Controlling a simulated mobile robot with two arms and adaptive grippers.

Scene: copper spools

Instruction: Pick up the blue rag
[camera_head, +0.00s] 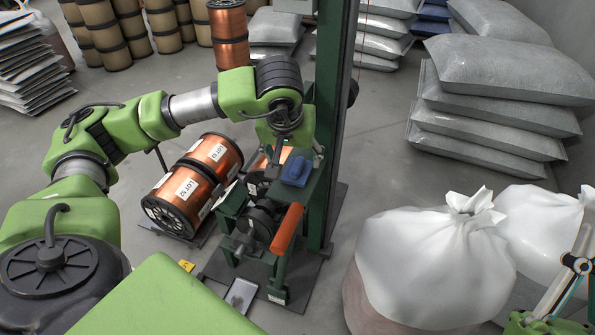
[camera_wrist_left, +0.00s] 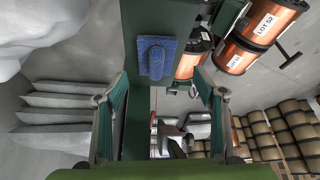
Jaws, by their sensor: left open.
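The blue rag (camera_head: 296,170) lies folded on the flat green top of a machine stand (camera_head: 312,190) in the head view. In the left wrist view the rag (camera_wrist_left: 156,58) lies on the green plate, near its end. My left gripper (camera_head: 298,152) is just above the stand top, close to the rag, and partly hidden by my own wrist. In the left wrist view the left gripper (camera_wrist_left: 159,80) is open, its two green fingers spread on either side of the plate. Nothing is held between them.
A green post (camera_head: 333,110) rises right behind the stand. An orange-red roller (camera_head: 287,228) sits at the stand's front. Copper spools (camera_head: 182,200) lie left of it. White sacks (camera_head: 425,260) stand at front right, and stacked grey bags (camera_head: 500,110) behind. Open floor lies between.

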